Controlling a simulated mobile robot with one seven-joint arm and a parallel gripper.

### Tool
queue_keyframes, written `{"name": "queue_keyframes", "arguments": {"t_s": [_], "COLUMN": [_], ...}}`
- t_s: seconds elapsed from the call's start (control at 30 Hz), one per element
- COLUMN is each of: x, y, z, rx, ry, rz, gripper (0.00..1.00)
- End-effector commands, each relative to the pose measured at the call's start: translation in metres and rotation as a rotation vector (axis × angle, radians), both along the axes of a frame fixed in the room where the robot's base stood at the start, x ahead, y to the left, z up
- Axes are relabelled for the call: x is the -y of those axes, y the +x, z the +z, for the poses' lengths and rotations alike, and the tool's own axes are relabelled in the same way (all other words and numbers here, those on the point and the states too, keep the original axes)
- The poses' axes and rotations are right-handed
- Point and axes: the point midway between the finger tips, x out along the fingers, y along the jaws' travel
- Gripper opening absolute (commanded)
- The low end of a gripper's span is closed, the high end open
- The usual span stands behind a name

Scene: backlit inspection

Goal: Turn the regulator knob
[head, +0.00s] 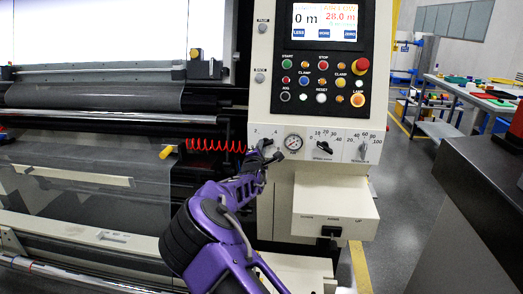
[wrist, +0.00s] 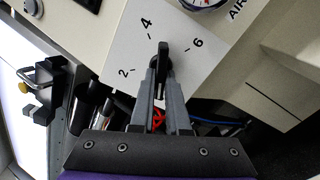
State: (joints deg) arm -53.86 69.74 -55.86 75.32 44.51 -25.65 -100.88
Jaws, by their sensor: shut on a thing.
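The regulator knob is a small black knob (wrist: 163,50) on a white scale plate marked 2, 4 and 6. In the wrist view its top shows beyond the fingertips, below and right of the 4. My gripper (wrist: 161,76) is shut on the knob, one grey finger on each side. In the head view my gripper (head: 264,154) reaches up to the left end of the white strip, left of the round air gauge (head: 293,142). There the gripper mostly hides the knob, and its exact pointing direction is hard to tell.
Right of the gauge are two more dials, a black one (head: 323,147) and a grey one (head: 363,150). Above is a button panel with a screen (head: 324,20). A red coiled hose (head: 215,145) hangs left of the gripper. A white box (head: 335,208) juts out below.

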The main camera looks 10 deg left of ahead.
Motion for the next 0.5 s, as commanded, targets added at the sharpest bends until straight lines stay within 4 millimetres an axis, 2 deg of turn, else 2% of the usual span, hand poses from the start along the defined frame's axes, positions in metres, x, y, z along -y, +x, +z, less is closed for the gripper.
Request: {"name": "queue_keyframes", "arguments": {"t_s": [0.2,0.5], "x": [0.0005,0.0010], "y": [-0.0003,-0.0001], "z": [-0.0025,-0.0016], "rx": [-0.004,-0.005], "ry": [-0.086,-0.124], "rz": [0.000,0.000], "gripper": [0.00,0.00]}}
